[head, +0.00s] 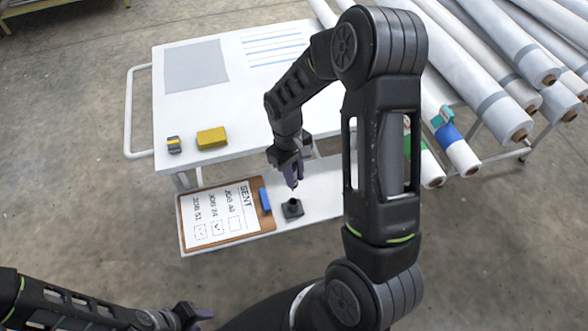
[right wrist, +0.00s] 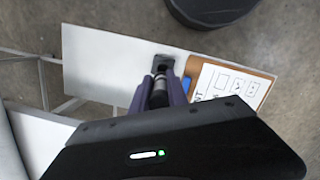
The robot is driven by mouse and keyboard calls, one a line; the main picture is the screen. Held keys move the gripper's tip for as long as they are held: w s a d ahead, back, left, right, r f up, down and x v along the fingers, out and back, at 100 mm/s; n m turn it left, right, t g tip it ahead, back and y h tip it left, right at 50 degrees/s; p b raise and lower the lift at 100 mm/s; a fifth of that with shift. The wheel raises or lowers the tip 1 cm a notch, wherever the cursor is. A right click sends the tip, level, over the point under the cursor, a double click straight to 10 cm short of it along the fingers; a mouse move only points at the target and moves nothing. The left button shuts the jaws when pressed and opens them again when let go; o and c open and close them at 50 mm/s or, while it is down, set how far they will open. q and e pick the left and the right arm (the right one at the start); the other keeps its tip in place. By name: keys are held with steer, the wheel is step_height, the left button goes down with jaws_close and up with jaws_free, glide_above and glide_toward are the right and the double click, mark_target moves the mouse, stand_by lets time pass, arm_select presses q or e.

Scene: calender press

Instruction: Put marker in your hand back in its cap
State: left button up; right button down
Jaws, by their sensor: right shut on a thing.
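My right gripper (head: 291,180) is shut on the marker, just above and behind a small black block (head: 292,209) on the lower shelf. In the right wrist view, the marker (right wrist: 159,90) is a dark cylinder between the purple fingers (right wrist: 160,92). It points toward the black block (right wrist: 163,62), which has a dark raised piece on top that looks like the cap. In the head view the marker is mostly hidden by the fingers. The tip appears apart from the block, but the exact gap is unclear. My left gripper (head: 191,314) is low at the bottom edge, away from the shelf.
A clipboard (head: 185,232) with a marked sheet and a blue clip (head: 264,199) lies left of the block. The white upper table (head: 250,95) holds a yellow block (head: 212,138) and a small grey-yellow item (head: 174,145). Large rolls (head: 480,75) fill the right side.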

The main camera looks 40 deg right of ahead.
steer(key=shift+f, duration=0.1)
steer(key=shift+f+b, duration=1.85)
steer(key=shift+f, duration=0.7)
steer(key=shift+f+b, duration=1.9)
steer(key=shift+f, duration=0.3)
steer(key=c, duration=1.2)
jaws_free()
